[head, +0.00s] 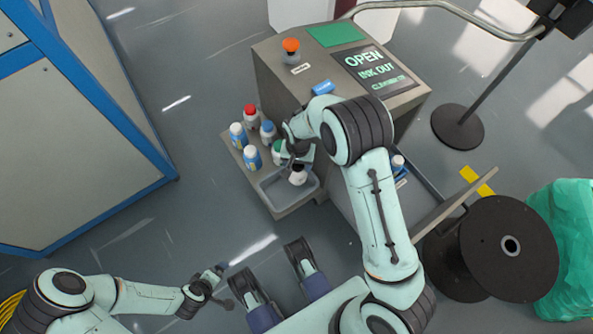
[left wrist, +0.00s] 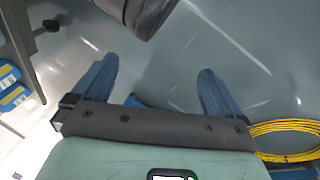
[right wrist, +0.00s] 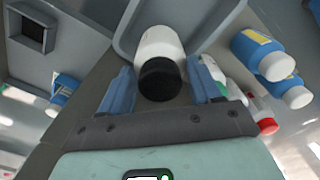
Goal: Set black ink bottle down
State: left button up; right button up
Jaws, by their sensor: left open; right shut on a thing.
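The black ink bottle (head: 298,176), white with a black cap, is at the grey tray (head: 272,183) on the side shelf of the machine. In the right wrist view the bottle (right wrist: 160,55) sits between the blue fingers of my right gripper (right wrist: 165,88), cap towards the camera. My right gripper (head: 298,160) is shut on it, and the arm hides part of the shelf. I cannot tell whether the bottle's base touches the tray. My left gripper (head: 223,286) is open and empty, over the floor at lower left; its spread fingers show in the left wrist view (left wrist: 155,88).
The machine (head: 280,75) rises behind, with an orange button (head: 291,46). A black cable reel (head: 510,246) stands at right. Open floor lies left of the shelf.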

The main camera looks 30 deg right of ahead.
jog(key=shift+f, duration=0.55)
notch_tip(320, 180, down, 4)
jog(key=shift+r+b, duration=0.15)
jog(key=shift+b, duration=0.5)
pick_arm(q)
jog(key=shift+s+a+f, duration=0.2)
jog(key=shift+s+f, duration=0.1)
jog(key=shift+f, duration=0.35)
jog(key=shift+s+a+f, duration=0.2)
jog(key=shift+s+f, duration=0.05)
jog(key=shift+f, duration=0.35)
pick_arm(e)
jog(key=shift+f, duration=0.25)
jog(key=o, duration=1.6)
pick_arm(q)
jog(key=shift+s+f+g, duration=0.15)
jog(key=shift+g, duration=0.15)
